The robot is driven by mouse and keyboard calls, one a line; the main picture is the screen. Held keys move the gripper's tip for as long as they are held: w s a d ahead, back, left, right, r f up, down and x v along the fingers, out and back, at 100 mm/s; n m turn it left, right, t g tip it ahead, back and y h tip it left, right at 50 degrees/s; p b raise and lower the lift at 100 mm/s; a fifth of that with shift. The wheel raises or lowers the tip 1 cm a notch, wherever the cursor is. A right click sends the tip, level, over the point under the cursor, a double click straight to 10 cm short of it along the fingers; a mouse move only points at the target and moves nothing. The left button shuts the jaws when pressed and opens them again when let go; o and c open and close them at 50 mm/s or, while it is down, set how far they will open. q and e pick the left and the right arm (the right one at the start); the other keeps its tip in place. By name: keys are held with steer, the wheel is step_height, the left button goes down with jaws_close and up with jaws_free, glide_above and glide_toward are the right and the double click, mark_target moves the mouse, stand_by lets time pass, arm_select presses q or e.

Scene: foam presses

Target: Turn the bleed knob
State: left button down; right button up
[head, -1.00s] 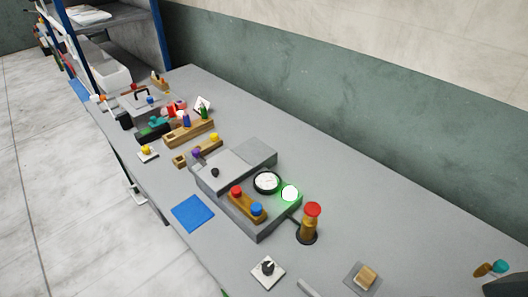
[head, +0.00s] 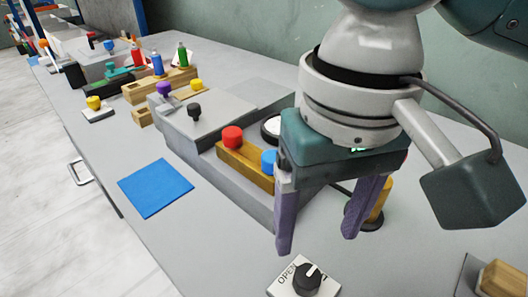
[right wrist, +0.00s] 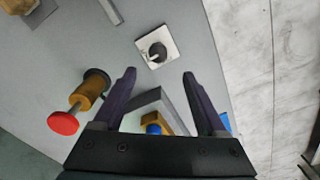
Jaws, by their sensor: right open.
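The bleed knob (head: 307,278) is a black round knob with a white pointer line on a white square plate (head: 285,275) marked OPEN. It lies at the bottom of the head view and also shows in the right wrist view (right wrist: 157,52), ahead of the fingertips. My right gripper (head: 315,245) is open and empty, with its two purple fingers pointing down, above and behind the knob in the head view. In the right wrist view the gripper (right wrist: 159,74) has the knob roughly centred between its fingers but apart from them. My left gripper is not in view.
The grey press (head: 205,120) has a wooden block with a red button (head: 232,137) and a blue button (head: 269,161). A brass post with a red cap (right wrist: 64,122) stands beside it. A blue mat (head: 155,187) lies left. A wooden block (head: 503,279) is at the right corner.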

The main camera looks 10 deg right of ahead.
mark_target(308, 276)
step_height(308, 276, down, 10)
steer(key=shift+d+f+b, duration=0.1)
steer(key=shift+d+b, duration=0.05)
steer(key=shift+b, duration=0.7)
steer(key=shift+w, duration=0.1)
jaws_close()
